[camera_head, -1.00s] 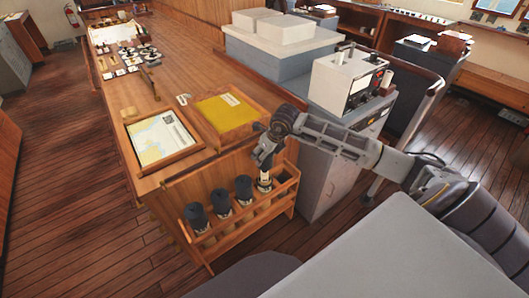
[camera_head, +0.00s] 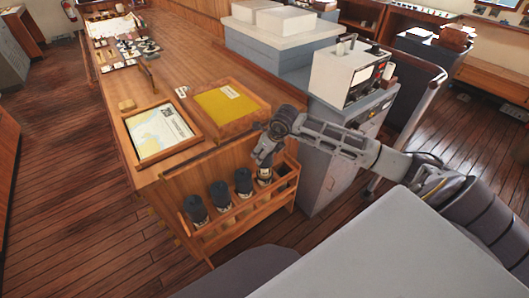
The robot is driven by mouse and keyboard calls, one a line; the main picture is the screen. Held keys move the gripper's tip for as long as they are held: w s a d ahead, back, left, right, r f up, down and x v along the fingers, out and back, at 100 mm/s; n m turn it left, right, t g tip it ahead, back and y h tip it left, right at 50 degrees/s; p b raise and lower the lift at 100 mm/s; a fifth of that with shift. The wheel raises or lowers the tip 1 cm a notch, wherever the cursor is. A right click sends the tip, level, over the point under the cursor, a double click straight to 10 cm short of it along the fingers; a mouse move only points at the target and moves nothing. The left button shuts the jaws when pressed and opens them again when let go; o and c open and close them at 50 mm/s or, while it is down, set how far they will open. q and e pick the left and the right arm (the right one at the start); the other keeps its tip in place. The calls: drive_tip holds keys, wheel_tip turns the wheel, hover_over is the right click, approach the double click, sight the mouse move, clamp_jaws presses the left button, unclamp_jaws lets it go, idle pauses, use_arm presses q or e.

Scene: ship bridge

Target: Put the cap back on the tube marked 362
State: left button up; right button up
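A wooden rack (camera_head: 241,213) on the end of the long counter holds a row of tubes. Three of them, the left tube (camera_head: 196,210), the second tube (camera_head: 220,195) and the third tube (camera_head: 243,182), have dark tops. The rightmost tube (camera_head: 265,174) shows a pale body with a dark band, right under my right gripper (camera_head: 263,160). My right gripper points down at its top, touching or nearly so. Its fingers are too small to tell whether they hold a cap. No number is readable. My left gripper is out of view.
A framed chart (camera_head: 160,133) and a yellow folder in a wooden tray (camera_head: 226,104) lie on the counter behind the rack. A grey cabinet with an instrument box (camera_head: 345,72) stands to the right. The rack's right end slot looks empty.

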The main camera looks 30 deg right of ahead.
drive_tip(key=shift+f+b, duration=0.25)
drive_tip(key=shift+b, duration=0.35)
idle(1.4)
drive_tip(key=shift+f+b, duration=1.6)
idle(2.5)
drive_tip(key=shift+f+b, duration=0.35)
drive_tip(key=shift+b, duration=0.1)
idle(0.5)
idle(1.0)
